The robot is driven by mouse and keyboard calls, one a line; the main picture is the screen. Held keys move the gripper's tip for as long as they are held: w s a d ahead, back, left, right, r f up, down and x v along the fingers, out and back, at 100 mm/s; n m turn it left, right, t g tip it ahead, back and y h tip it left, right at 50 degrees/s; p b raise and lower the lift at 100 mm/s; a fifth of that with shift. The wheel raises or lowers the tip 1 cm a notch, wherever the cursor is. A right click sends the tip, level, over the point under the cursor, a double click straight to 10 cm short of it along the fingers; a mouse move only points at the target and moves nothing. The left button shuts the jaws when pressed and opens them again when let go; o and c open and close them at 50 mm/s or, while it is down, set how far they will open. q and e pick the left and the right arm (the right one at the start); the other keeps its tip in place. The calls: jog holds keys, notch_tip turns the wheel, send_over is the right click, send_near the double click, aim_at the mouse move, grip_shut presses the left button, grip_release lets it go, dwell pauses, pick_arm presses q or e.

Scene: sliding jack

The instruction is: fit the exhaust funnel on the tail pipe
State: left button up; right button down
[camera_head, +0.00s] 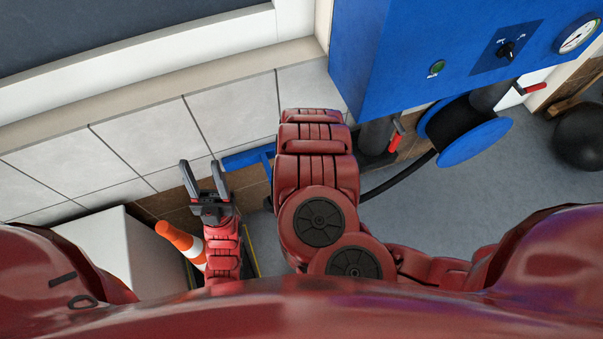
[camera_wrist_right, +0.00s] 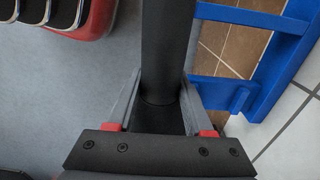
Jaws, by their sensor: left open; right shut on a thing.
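In the right wrist view my right gripper (camera_wrist_right: 160,82) is shut on a dark tubular piece (camera_wrist_right: 166,45), which I take for the exhaust funnel. It runs up between the fingers and out of the top edge, so its far end is hidden. In the head view this gripper is hidden behind my right arm. A black hose (camera_head: 398,178) runs there from the reel to behind that arm. My left gripper (camera_head: 200,172) is open and empty, low in front of the wall. No tail pipe is clearly identifiable; a red body with chrome curved parts (camera_wrist_right: 68,14) shows at top left in the wrist view.
A blue frame (camera_head: 247,159) stands by the tiled wall, close beside the held piece in the wrist view (camera_wrist_right: 262,95). A blue cabinet (camera_head: 400,60), blue reel (camera_head: 474,143), orange-white cone (camera_head: 182,241) and white box (camera_head: 105,250) stand around. Grey floor (camera_head: 430,218) is open at right.

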jog(key=s+r+p, duration=0.1)
jog(key=s+p, duration=0.1)
jog(key=p, duration=0.1)
jog(key=s+r+p, duration=0.2)
jog(key=p, duration=0.1)
jog(key=shift+s+d+r, duration=0.1)
jog(key=shift+d+r, duration=0.1)
jog(key=shift+d, duration=0.2)
dwell(0.3)
